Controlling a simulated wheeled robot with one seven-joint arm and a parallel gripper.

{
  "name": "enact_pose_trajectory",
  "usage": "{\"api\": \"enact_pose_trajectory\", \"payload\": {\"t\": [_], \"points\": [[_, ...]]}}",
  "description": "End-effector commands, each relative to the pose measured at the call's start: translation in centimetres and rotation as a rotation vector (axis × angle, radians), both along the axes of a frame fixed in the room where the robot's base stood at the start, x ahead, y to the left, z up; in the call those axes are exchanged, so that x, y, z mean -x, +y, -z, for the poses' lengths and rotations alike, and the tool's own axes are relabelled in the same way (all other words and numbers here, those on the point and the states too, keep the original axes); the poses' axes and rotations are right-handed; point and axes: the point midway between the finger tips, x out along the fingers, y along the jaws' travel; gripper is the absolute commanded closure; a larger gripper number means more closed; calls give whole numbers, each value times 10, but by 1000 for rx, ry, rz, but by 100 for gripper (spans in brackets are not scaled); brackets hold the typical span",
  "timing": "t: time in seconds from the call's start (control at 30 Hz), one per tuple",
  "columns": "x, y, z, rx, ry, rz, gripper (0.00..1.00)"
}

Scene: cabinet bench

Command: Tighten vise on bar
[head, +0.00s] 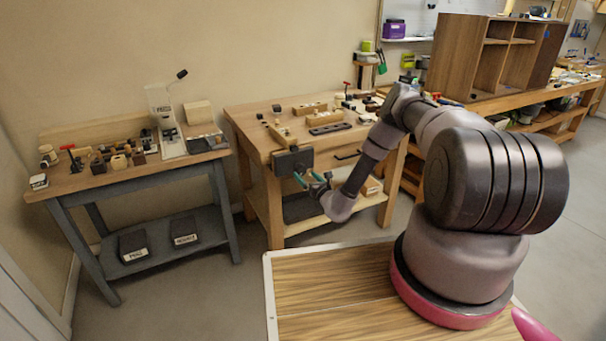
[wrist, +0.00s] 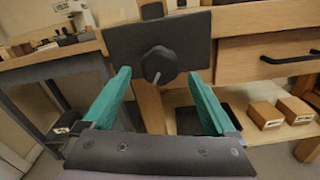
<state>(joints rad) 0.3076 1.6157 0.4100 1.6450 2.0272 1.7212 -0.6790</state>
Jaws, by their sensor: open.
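The vise (head: 293,161) is a dark block on the left front corner of the middle wooden bench. In the wrist view its dark front plate (wrist: 190,35) fills the upper middle, with a round black hub (wrist: 159,63) and a thin light handle end on it. My gripper (head: 308,178) is open in front of the vise; its teal fingers point at the plate, one to each side of the hub (wrist: 158,75). Nothing is seen between the fingers. A light wooden bar (head: 283,134) lies on the bench behind the vise; whether it sits between the jaws cannot be told.
The middle bench (head: 240,112) carries several blocks and a dark slotted piece (head: 329,128). A drawer with a black handle (wrist: 290,57) is right of the vise. A grey-legged bench (head: 60,183) with tools stands left.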

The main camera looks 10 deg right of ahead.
Motion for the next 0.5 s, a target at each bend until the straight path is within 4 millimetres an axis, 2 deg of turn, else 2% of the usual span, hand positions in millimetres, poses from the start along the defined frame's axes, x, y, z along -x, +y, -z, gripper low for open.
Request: {"api": "enact_pose_trajectory", "payload": {"t": [0.5], "points": [[35,-12,0,0,1,0,8]]}}
